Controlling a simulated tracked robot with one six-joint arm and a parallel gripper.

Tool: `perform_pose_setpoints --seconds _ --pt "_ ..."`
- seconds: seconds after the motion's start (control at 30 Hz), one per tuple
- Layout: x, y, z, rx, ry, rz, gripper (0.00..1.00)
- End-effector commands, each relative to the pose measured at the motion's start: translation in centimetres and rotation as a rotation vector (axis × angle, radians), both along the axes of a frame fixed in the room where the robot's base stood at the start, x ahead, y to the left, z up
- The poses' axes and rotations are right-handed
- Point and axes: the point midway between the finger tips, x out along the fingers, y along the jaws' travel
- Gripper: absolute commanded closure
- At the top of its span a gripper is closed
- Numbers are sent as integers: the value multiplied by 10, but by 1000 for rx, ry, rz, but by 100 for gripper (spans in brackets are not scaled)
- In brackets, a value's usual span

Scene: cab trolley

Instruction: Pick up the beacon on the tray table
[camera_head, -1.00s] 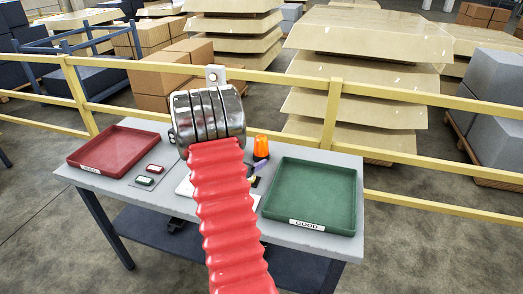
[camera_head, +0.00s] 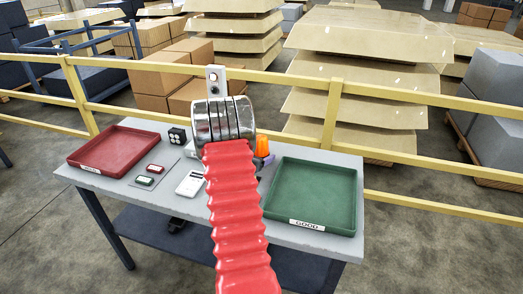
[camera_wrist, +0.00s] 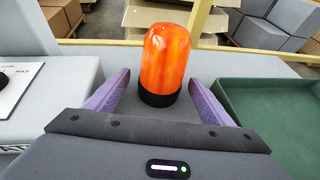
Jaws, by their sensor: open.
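The orange beacon (camera_wrist: 165,60) with a black base stands upright on the grey table (camera_head: 110,187). In the wrist view it is between the two purple fingers of my gripper (camera_wrist: 158,97), with a gap on each side. The fingers are open and hold nothing. In the head view the beacon (camera_head: 262,146) shows only in part, behind and to the right of my arm's metal wrist. My gripper's fingers are mostly hidden there by my red-sleeved arm.
A green tray (camera_head: 311,226) labelled GOOD is close on the right of the beacon. A red tray (camera_head: 92,165) is at the left. A small white device (camera_head: 190,183) and a black item (camera_head: 177,136) are left of my arm. A yellow rail (camera_head: 332,115) runs behind the table.

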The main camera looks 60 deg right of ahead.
Motion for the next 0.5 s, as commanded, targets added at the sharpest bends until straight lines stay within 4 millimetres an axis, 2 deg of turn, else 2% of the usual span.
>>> perform_pose_setpoints --seconds 0.17,0.5 --pt "-1 -15 -7 1 1 -1 25" --pt "-1 -17 -8 1 1 -1 25"
